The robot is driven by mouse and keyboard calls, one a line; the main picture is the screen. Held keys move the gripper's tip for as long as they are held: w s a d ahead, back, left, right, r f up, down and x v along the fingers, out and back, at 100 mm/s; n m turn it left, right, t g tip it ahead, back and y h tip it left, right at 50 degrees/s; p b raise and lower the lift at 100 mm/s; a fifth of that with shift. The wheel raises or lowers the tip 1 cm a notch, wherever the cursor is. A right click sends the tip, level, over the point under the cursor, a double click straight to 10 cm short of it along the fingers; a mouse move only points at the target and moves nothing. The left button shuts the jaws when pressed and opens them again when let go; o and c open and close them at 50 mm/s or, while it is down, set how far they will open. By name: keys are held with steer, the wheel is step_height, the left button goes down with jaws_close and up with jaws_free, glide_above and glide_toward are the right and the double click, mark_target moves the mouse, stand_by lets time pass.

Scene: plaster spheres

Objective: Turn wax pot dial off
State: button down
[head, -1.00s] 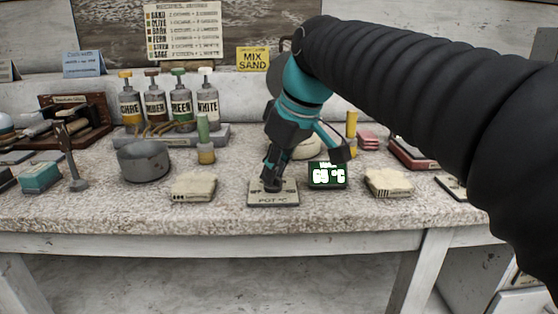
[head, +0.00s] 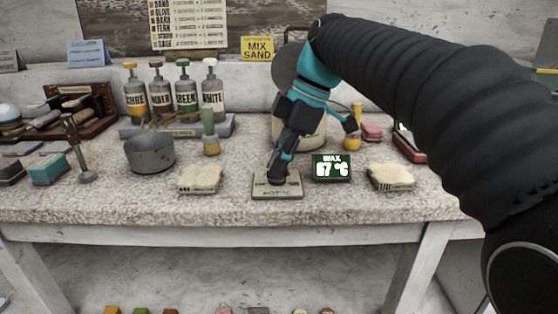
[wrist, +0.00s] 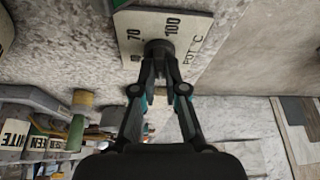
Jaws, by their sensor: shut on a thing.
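The wax pot dial is a dark knob (wrist: 158,50) on a pale plate (head: 277,190) lettered for the pot in °C, near the table's front middle. The wrist view shows 70 and 100 marked around it. My gripper (head: 277,175) points down onto the plate, its fingers shut on the knob, which they partly hide in the head view. A dark green display (head: 331,168) right of the plate reads WAX 67 °C. A cream pot (head: 312,131) stands behind my gripper, partly hidden by it.
Folded pale cloths lie left (head: 201,179) and right (head: 391,177) of the plate. A grey saucepan (head: 149,154) and labelled paint bottles (head: 186,95) stand further left. A yellow "MIX SAND" card (head: 257,49) is behind. The table's front edge is close.

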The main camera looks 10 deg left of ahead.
steer(key=shift+n+g, duration=0.3)
steer(key=shift+n, duration=0.3)
steer(key=c, duration=1.2)
jaws_free()
steer(key=shift+v, duration=3.75)
